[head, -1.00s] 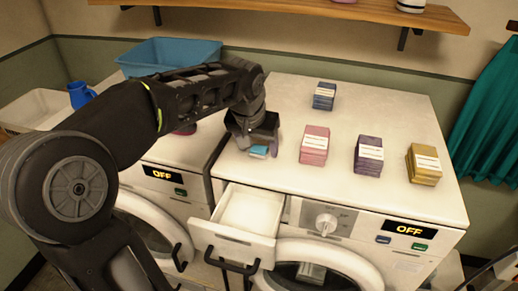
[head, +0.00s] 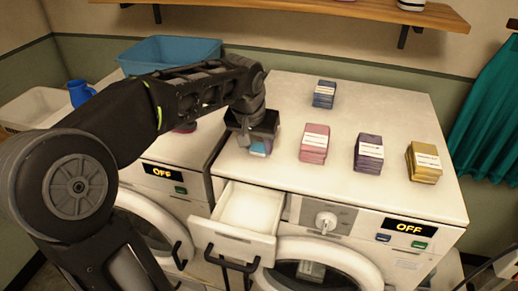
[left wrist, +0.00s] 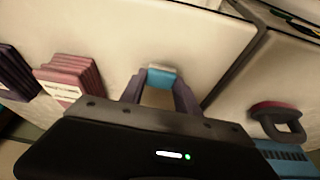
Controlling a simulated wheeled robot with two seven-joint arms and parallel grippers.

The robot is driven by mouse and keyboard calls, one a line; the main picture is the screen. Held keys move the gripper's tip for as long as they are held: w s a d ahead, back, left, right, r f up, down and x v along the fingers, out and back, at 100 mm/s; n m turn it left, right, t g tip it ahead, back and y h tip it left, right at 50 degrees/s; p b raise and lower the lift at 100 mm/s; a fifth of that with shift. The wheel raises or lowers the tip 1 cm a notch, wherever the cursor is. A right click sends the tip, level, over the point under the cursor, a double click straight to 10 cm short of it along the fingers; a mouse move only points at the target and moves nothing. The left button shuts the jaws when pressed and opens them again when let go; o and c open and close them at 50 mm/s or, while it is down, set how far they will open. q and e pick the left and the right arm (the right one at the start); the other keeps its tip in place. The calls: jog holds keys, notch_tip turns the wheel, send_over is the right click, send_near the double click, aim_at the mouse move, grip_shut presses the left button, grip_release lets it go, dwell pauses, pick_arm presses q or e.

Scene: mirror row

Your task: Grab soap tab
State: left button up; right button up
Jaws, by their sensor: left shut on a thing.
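A light blue soap tab with a pale edge (head: 259,148) is between the fingers of my left gripper (head: 250,143), over the left end of the right-hand washer's white top. In the left wrist view the soap tab (left wrist: 162,77) sits at the fingertips of my left gripper (left wrist: 160,88), which is shut on it. The fingers hide part of the tab in the head view. My right gripper is not in view.
Blue (head: 324,95), pink (head: 314,144), purple (head: 369,153) and yellow (head: 424,163) stacks stand on the washer top (head: 385,105). An open detergent drawer (head: 248,212) juts out below the gripper. A blue basket (head: 180,50) stands behind my arm.

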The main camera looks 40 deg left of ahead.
aim_at(258, 147)
pick_arm(q)
grip_shut()
notch_tip(258, 147, up, 10)
dwell(0.6)
dwell(0.5)
